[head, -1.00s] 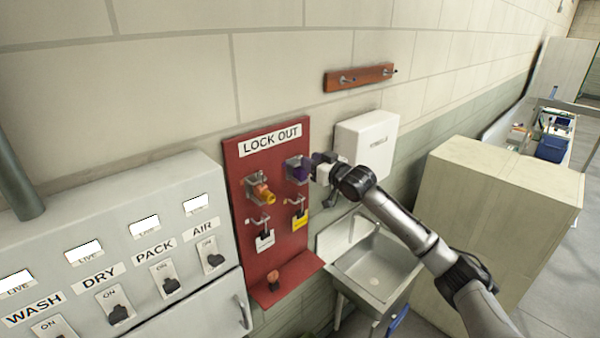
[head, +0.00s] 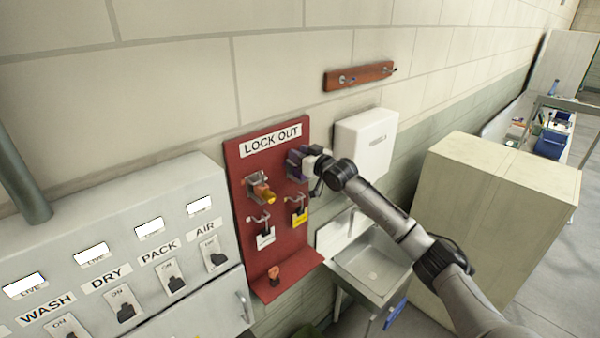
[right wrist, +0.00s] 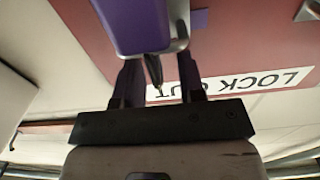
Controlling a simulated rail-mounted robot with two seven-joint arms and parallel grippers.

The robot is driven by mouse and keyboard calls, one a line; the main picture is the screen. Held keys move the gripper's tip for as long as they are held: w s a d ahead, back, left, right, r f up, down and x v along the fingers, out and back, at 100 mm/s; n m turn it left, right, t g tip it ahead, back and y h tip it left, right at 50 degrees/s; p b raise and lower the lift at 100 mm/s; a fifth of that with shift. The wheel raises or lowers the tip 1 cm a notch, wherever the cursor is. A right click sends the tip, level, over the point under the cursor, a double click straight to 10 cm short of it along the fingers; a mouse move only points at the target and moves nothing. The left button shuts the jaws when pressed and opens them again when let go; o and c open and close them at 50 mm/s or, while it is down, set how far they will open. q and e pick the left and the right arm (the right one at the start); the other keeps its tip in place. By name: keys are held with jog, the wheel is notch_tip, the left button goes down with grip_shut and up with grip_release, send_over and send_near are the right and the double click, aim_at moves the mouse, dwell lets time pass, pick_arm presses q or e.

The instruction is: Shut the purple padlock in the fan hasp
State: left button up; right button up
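The purple padlock (head: 294,164) is at the upper right of the red LOCK OUT board (head: 238,205). My right gripper (head: 308,160) is at its right side, partly hiding it. In the right wrist view the purple padlock (right wrist: 140,25) is large and close, covering the ends of the right gripper's fingers (right wrist: 160,78). A gap shows between the finger bases. Whether the fingers clamp the padlock is hidden. No hasp labelled fan can be made out. My left gripper is not in view.
A yellow-orange padlock (head: 264,192) hangs left of the purple one. Tags (head: 265,238) hang below. A grey switch panel (head: 190,275) stands left. A white dispenser (head: 372,145), sink (head: 370,264) and beige cabinet (head: 480,205) lie right. A hook rail (head: 358,76) is above.

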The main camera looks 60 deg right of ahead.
grip_shut()
dwell(0.6)
